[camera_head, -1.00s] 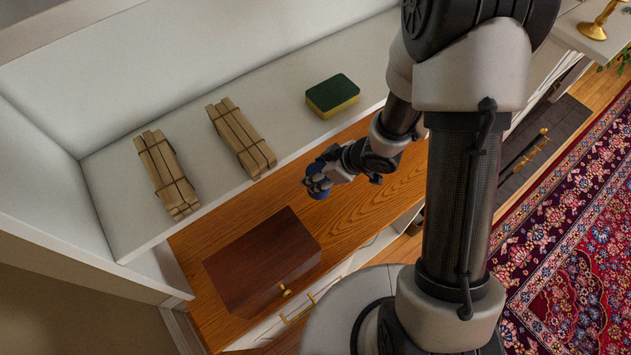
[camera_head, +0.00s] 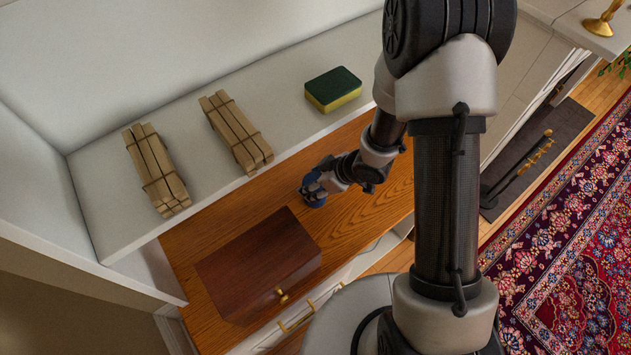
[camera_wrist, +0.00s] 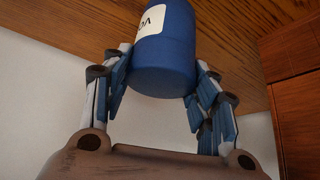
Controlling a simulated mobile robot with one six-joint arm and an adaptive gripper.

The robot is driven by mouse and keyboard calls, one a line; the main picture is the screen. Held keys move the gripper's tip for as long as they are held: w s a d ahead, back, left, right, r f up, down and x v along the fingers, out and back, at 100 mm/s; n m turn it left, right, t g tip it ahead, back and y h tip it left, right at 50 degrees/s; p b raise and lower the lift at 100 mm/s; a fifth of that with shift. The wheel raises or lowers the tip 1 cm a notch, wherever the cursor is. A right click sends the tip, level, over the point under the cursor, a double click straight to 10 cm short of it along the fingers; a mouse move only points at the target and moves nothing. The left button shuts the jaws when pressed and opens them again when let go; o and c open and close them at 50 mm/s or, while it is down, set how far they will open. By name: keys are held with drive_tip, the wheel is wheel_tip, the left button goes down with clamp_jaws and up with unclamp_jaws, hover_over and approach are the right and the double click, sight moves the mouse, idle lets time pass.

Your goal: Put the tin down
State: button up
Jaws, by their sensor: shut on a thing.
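The tin (camera_wrist: 165,55) is a blue cylinder with a white label, partly lettered, in the wrist view. My gripper (camera_wrist: 162,75) is shut on it, with a finger on each side. In the head view the blue tin (camera_head: 316,201) shows at the end of my gripper (camera_head: 314,186), over the brown wooden top (camera_head: 350,205), to the right of a dark wooden box. I cannot tell whether the tin touches the wood. Part of it is hidden by my gripper.
The dark wooden box (camera_head: 258,262) with a brass knob stands on the wooden top. On the white shelf (camera_head: 200,160) above lie two tied bundles of wood sticks (camera_head: 157,170) (camera_head: 236,132) and a green and yellow sponge (camera_head: 333,89). Bare wood surrounds the tin's right side.

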drive_tip(key=o, duration=1.2)
drive_tip(key=shift+f, duration=0.1)
